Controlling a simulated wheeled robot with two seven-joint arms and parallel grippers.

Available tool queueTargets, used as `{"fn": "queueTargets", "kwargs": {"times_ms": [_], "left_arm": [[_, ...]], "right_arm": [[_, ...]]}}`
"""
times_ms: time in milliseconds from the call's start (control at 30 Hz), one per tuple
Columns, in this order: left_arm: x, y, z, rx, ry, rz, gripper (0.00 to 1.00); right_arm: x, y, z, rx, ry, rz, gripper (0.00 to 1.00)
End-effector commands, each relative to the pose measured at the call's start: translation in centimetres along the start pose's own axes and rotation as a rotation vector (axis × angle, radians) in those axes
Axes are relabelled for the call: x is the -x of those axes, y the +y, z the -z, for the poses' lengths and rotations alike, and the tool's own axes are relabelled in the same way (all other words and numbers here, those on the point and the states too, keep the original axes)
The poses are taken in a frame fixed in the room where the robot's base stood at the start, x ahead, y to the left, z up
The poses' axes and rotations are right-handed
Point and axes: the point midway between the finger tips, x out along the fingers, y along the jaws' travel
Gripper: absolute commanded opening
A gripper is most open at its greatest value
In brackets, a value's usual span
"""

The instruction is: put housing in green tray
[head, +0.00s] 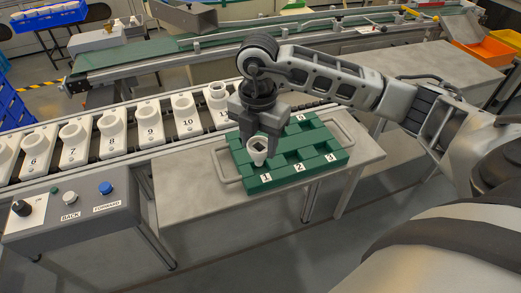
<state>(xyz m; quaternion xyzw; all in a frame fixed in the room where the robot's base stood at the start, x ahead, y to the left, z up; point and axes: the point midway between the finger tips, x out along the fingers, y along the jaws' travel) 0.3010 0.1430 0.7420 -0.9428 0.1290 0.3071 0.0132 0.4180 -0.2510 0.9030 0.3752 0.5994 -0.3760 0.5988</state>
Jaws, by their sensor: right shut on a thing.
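The green tray (320,158) lies on a grey metal table and has a handle at each end. Its pockets carry number labels; 1, 2 and 3 show along the near edge. My right gripper (260,134) points down over the tray and is shut on the housing. I cannot tell whether the housing touches the pocket floor. The gripper hides part of the tray's far side. My left gripper is not in view.
A roller conveyor with numbered white holders (150,130) runs behind the table; some hold round white parts. A control box (75,210) with a knob and buttons is at the left. Orange bins (480,55) stand at the far right. The table's front edge is clear.

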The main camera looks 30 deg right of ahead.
Motion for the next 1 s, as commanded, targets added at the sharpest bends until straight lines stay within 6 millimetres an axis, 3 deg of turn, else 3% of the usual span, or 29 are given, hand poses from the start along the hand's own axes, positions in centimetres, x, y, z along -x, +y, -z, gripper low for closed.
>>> {"fn": "queueTargets", "kwargs": {"times_ms": [167,333,767,800,867,1000], "left_arm": [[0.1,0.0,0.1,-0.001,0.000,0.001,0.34],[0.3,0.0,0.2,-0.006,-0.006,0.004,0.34],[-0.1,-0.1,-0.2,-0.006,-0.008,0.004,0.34],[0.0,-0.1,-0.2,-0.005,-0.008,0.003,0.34],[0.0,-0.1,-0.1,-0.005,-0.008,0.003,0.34],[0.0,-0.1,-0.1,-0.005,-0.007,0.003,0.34]], "right_arm": [[-1.5,0.1,-1.1,-0.001,0.000,0.003,0.25],[-3.8,0.1,-0.9,0.001,0.000,0.002,0.25],[-4.7,0.1,-0.9,0.001,0.000,-0.001,0.25],[-4.6,0.1,-0.9,0.001,0.000,-0.001,0.52],[-4.5,0.1,-0.9,0.001,0.000,-0.001,0.68],[-4.5,0.1,-0.9,0.001,0.000,0.000,0.68]]}}
